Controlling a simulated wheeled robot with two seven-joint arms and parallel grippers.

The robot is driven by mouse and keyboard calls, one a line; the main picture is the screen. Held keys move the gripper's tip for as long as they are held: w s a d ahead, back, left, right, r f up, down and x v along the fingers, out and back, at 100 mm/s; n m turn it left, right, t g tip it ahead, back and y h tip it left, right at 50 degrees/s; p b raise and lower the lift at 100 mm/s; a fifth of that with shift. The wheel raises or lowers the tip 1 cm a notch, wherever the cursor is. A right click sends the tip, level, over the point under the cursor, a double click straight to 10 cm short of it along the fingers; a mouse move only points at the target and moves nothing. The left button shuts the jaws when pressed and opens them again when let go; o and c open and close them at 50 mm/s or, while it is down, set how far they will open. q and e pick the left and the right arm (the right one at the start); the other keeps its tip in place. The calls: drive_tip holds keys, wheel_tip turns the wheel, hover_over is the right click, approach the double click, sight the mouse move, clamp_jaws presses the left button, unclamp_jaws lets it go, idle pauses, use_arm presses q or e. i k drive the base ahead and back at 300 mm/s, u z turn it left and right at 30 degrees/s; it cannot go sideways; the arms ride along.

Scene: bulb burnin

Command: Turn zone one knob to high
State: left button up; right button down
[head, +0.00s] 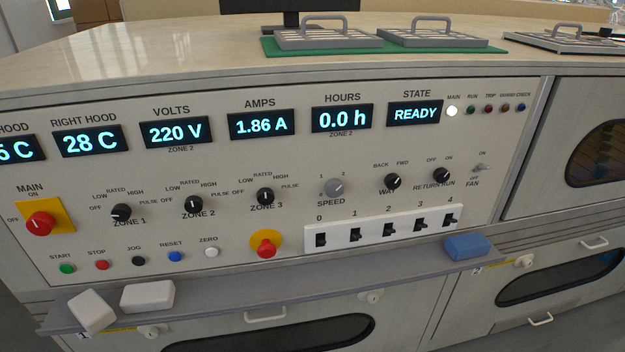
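The zone one knob (121,212) is a small black rotary knob at the left of the panel, above the label ZONE 1. Its scale reads OFF, LOW, RATED, HIGH and PULSE from left to right. Its pale pointer mark seems to lie on the left, toward OFF, but it is small. The zone two knob (194,204) and the zone three knob (265,196) stand to its right, with marks pointing roughly up. Neither of my grippers is in the head view.
The red main switch (40,223) on its yellow plate is left of the knob. A row of buttons, a red emergency button (266,244) and the white switch strip (383,230) sit lower. A grey ledge (330,278) juts out below, holding white blocks (147,296) and a blue block (466,247).

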sight(120, 212)
drive_tip(key=u, duration=0.55)
drive_tip(key=k, duration=1.3)
drive_tip(key=u, duration=1.2)
drive_tip(key=i, duration=1.4)
drive_tip(key=z, duration=0.9)
